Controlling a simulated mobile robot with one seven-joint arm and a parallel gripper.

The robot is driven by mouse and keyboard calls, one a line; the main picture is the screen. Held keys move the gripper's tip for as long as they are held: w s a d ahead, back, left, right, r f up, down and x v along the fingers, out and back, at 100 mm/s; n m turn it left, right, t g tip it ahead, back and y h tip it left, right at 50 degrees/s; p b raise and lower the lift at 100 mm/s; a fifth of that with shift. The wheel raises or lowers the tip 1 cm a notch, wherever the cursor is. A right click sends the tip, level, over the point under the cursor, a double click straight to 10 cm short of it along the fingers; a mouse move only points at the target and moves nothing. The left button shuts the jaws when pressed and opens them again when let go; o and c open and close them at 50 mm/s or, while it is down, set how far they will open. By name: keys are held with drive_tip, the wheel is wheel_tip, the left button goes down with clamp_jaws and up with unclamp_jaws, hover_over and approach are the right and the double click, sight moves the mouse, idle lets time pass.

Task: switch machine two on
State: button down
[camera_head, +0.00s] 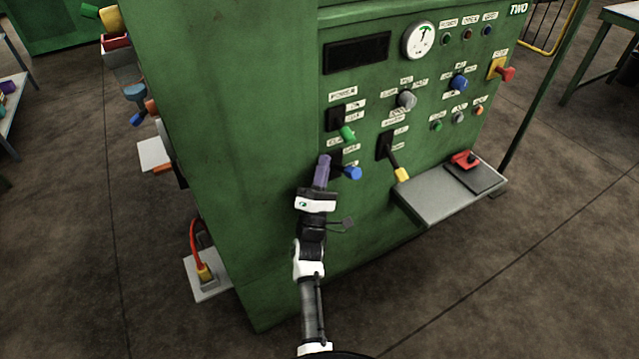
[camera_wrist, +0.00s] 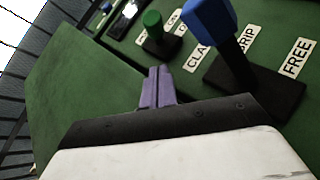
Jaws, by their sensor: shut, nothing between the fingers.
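Machine two is a green cabinet (camera_head: 262,150) marked TWO at its top right. A green-sleeved lever (camera_head: 348,133) on a black plate sticks out at the panel's left; its sleeve sits low on the plate. It also shows in the wrist view (camera_wrist: 152,22). Below it is a blue-sleeved lever (camera_head: 352,173), large in the wrist view (camera_wrist: 212,18), beside labels reading GRIP and FREE. My gripper (camera_head: 324,158), with purple fingers, is shut and empty, left of the blue lever and below the green one. The wrist view shows its fingertips (camera_wrist: 158,70) apart from both levers. The green lever's labels are too small to read.
A yellow-sleeved lever (camera_head: 401,173) hangs to the right, above a grey shelf (camera_head: 425,200) with a red-topped item (camera_head: 465,160). Floor in front is clear.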

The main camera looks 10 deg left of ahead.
sight(343, 130)
drive_tip(key=shift+w+d+r+p, duration=0.3)
drive_tip(key=shift+w+d+r, duration=0.1)
drive_tip(key=shift+d+r, duration=0.4)
drive_tip(key=shift+w+d+r+p, duration=0.3)
drive_tip(key=shift+w+d+r, duration=0.05)
drive_tip(key=shift+d+r, duration=0.4)
drive_tip(key=shift+r, duration=0.1)
